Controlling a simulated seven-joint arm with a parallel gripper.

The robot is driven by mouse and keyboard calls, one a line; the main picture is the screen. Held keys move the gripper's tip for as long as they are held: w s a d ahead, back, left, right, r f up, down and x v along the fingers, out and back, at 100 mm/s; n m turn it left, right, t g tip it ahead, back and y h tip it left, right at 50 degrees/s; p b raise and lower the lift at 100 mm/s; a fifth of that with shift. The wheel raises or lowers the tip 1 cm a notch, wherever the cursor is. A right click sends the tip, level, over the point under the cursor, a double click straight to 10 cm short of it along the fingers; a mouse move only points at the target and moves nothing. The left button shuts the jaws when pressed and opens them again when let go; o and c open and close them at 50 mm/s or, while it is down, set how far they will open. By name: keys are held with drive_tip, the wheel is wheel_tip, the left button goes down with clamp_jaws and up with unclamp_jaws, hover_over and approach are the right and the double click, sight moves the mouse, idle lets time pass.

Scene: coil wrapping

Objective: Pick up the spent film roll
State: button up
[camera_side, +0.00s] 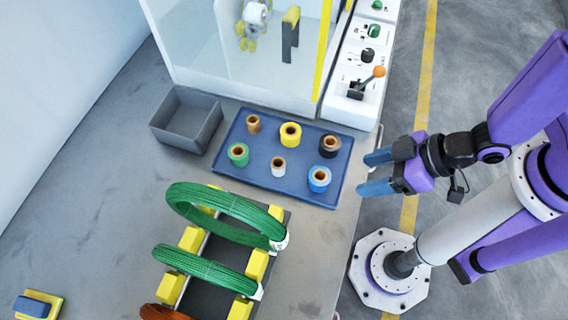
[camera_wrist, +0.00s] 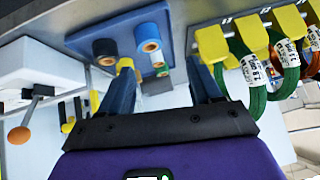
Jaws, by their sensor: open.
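A blue tray (camera_side: 225,172) on the grey table holds several upright rolls. A slim, bare brown core (camera_side: 253,123) at its back left looks like the spent roll. The others are a yellow roll (camera_side: 290,134), a black roll (camera_side: 329,146), a green roll (camera_side: 238,155), a small white roll (camera_side: 278,166) and a blue roll (camera_side: 319,179). My gripper (camera_side: 375,172) is open and empty, right of the tray, past the table's edge. In the wrist view, the black roll (camera_wrist: 105,50) and blue roll (camera_wrist: 147,36) show beyond the fingers; the bare core cannot be made out.
A grey open bin (camera_side: 187,118) stands left of the tray. Green coils (camera_side: 205,270) on a yellow-blocked rack stand in front. A glass-walled machine (camera_side: 250,75) is behind, with a control panel and orange-knobbed lever (camera_side: 379,71) at right.

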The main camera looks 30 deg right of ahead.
drive_tip(key=w+t+y, duration=0.1)
drive_tip(key=t, duration=0.1)
drive_tip(key=t+y, duration=0.1)
drive_tip(key=t, duration=0.1)
approach(273, 164)
drive_tip(key=shift+w+a+f+n, duration=0.2)
drive_tip(key=shift+w+n, duration=0.2)
drive_tip(key=shift+w, duration=0.25)
drive_tip(key=shift+x, duration=2.55)
drive_tip(key=shift+s+f, duration=0.15)
drive_tip(key=shift+s, duration=0.05)
drive_tip(key=c, duration=1.1)
